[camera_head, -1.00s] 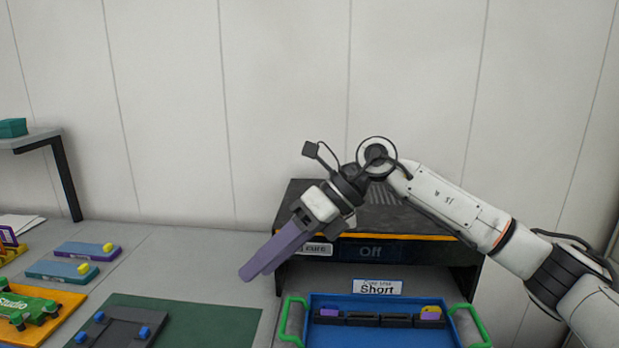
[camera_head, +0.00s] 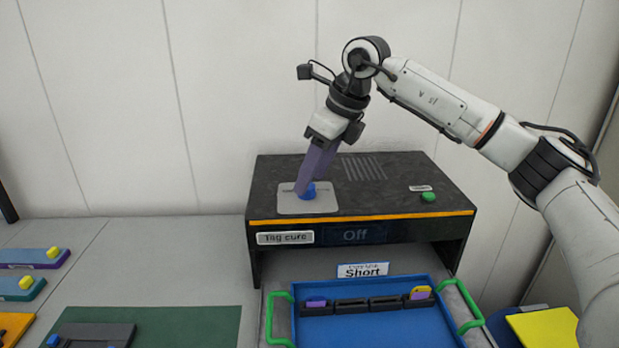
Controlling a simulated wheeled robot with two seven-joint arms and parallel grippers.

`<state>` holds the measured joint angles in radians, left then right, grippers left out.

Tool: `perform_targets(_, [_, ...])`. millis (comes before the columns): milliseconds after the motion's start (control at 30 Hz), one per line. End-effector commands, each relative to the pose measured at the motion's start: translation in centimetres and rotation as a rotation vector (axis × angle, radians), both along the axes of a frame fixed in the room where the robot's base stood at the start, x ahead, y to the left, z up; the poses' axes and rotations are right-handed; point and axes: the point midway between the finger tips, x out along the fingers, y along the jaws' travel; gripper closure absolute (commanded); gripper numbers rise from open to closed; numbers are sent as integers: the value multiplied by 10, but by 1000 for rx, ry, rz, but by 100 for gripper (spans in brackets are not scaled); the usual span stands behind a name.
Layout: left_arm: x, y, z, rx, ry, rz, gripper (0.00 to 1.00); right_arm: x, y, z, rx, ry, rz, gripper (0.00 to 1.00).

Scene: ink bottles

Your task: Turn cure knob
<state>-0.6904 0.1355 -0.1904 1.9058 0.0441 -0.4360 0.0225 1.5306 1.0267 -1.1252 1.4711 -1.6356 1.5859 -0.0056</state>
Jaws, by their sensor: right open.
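The cure unit (camera_head: 400,180) is a black box with an orange front edge, a "Tag cure" label (camera_head: 285,238) and a display (camera_head: 357,235) reading "Off". A blue knob (camera_head: 309,193) sits on a grey plate (camera_head: 322,206) on its top left. My right gripper (camera_head: 303,189) points down with its purple fingers at the knob, open, partly covering it. Whether the fingers touch the knob cannot be told. A green button (camera_head: 428,196) is on the box's top right. My left gripper is not in view.
A blue tray (camera_head: 370,328) with green handles and a dark rack stands in front of and below the box, by a "Short" sign (camera_head: 362,270). A green mat (camera_head: 200,322) lies left. A yellow sheet (camera_head: 543,328) is at the right.

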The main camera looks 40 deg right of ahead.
Motion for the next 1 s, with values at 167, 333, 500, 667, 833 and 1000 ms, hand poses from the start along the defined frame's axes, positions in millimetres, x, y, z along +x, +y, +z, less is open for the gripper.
perform_targets(167, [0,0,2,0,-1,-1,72,6,3,-15,0,0,1,52])
perform_targets(333, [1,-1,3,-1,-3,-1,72,7,4,-18,1,-1,1,52])
perform_targets(500, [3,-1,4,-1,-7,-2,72,7,4,-18,1,-1,1,56])
perform_targets(667, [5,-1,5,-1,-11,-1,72,7,4,-18,1,-1,1,83])
perform_targets(833, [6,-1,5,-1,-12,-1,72,7,4,-17,2,0,-1,93])
perform_targets(1000, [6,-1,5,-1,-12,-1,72,7,4,-17,1,-1,-25,93])
